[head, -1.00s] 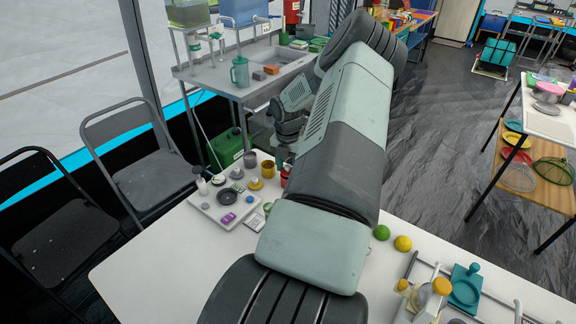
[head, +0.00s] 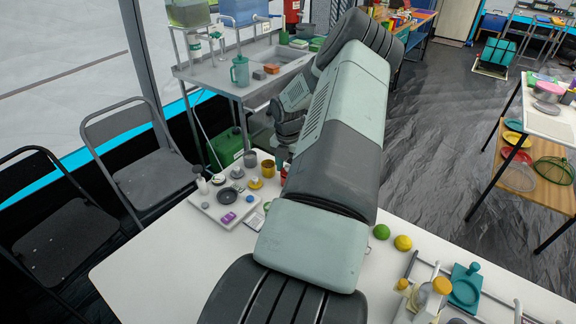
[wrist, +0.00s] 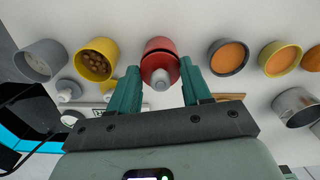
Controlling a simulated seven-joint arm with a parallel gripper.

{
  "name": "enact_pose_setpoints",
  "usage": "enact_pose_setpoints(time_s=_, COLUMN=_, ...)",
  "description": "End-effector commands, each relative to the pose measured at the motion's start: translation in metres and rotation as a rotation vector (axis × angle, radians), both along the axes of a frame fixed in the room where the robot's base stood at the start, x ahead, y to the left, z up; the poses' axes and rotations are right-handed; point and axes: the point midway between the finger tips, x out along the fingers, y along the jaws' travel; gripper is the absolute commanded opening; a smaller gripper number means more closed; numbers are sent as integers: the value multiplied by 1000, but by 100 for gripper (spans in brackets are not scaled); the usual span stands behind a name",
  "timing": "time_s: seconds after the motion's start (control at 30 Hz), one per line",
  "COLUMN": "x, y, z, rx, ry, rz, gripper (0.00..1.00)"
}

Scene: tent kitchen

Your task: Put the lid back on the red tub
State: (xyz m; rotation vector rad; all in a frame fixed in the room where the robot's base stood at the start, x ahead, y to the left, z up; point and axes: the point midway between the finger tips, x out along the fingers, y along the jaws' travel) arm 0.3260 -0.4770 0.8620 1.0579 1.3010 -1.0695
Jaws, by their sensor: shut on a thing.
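The red tub (wrist: 161,43) stands at the top centre of the wrist view. The red lid (wrist: 149,68) with its grey knob (wrist: 160,78) is between the green fingers of my gripper (wrist: 162,82), which is shut on it. The lid overlaps the tub's near side in this view, and a dark gap shows between lid and tub rim. I cannot tell whether they touch. In the head view only a sliver of red (head: 284,172) shows beside my arm, which hides the gripper.
In the wrist view, a grey tub (wrist: 40,62) and a yellow tub (wrist: 96,60) stand left of the red one. A grey tub with orange contents (wrist: 229,57), yellow tub (wrist: 280,58) and metal pot (wrist: 298,108) stand right. Loose lids (wrist: 68,91) lie lower left.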

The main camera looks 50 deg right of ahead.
Motion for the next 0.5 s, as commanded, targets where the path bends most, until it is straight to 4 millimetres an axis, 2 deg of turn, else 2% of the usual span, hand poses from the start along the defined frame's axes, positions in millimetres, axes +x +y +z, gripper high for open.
enact_pose_setpoints(time_s=0.47, x=-1, y=-1, z=0, rx=0, ry=0, rz=0, gripper=20)
enact_pose_setpoints(time_s=0.5, x=-1, y=0, z=0, rx=0, ry=0, rz=0, gripper=51)
